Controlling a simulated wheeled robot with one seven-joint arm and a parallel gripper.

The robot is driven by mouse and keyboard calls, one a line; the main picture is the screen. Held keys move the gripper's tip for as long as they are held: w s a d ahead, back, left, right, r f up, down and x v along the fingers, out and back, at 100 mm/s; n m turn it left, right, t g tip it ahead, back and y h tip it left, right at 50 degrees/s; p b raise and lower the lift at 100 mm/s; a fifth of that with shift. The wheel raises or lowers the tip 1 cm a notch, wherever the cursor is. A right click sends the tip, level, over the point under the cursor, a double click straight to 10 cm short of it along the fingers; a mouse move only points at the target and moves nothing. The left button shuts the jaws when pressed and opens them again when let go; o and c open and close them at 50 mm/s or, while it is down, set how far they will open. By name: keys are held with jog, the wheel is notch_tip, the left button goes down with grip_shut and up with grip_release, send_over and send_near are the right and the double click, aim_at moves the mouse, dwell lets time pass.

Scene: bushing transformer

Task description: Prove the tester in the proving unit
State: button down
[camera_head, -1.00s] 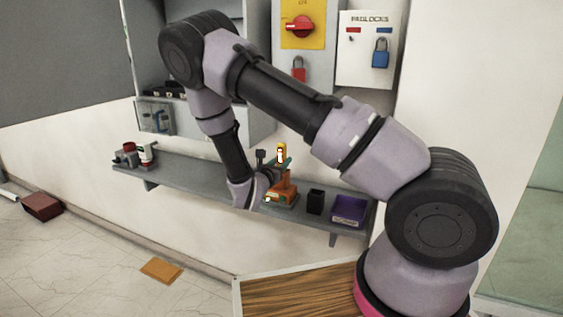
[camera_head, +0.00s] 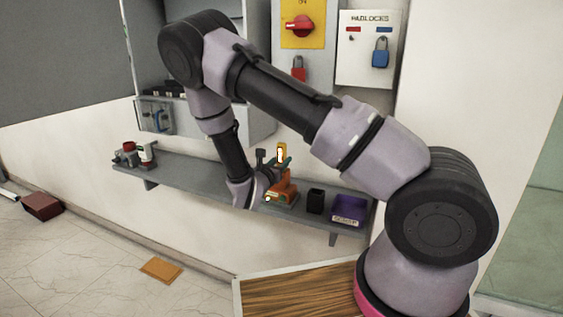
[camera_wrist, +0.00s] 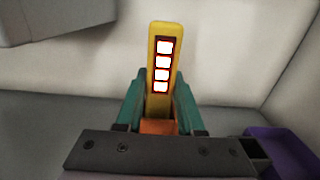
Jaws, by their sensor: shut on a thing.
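The tester (camera_wrist: 152,60) is a yellow stick with a column of lit white windows in the wrist view. It stands upright between the teal fingers of my gripper (camera_wrist: 158,105), which is shut on it. In the head view the tester (camera_head: 282,153) shows just above the orange proving unit (camera_head: 284,191) on the grey shelf. The proving unit also shows as an orange patch (camera_wrist: 158,127) at the tester's lower part in the wrist view. The tester's lower end is hidden, so I cannot see how deep it sits. My gripper (camera_head: 278,168) is directly over the unit.
A black open holder (camera_head: 315,201) and a purple scrap bin (camera_head: 349,210) stand to the right on the shelf (camera_head: 205,180). Red and white items (camera_head: 136,154) stand at its left end. The padlock board (camera_head: 369,50) and a cabinet are above.

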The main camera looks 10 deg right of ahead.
aim_at(282, 143)
jog(key=shift+r, duration=0.1)
jog(key=shift+r, duration=4.45)
